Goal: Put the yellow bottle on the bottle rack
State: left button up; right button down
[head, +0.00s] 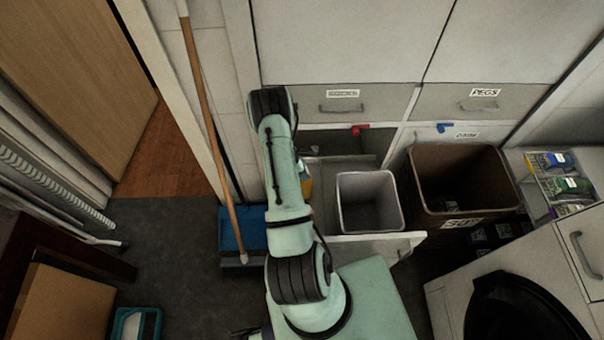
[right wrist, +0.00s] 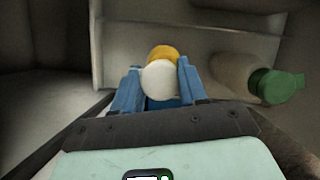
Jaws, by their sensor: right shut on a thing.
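The yellow bottle (right wrist: 163,51) with a white cap is between the blue fingers of my right gripper (right wrist: 159,70), which is shut on it. In the head view, a small yellow-orange part of the bottle (head: 306,187) shows beside my arm, over the open drawer; the arm hides the rest and the gripper. A rack-like holder (head: 548,200) with several colourful packages or bottles stands at the far right; I cannot tell for sure that it is the bottle rack. My left gripper is not in view.
A bottle with a green cap (right wrist: 277,87) lies right of the gripper. The open drawer (head: 408,243) holds a pale bin (head: 370,230); a brown bin (head: 470,218) stands to its right. A broom handle (head: 205,110) leans on the left. A black lid-like object (head: 525,310) is at lower right.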

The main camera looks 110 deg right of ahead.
jog(key=shift+d+f, duration=0.1)
jog(key=shift+f, duration=0.7)
jog(key=c, duration=0.6)
grip_release()
jog(key=p+v, duration=0.3)
jog(key=v, duration=0.9)
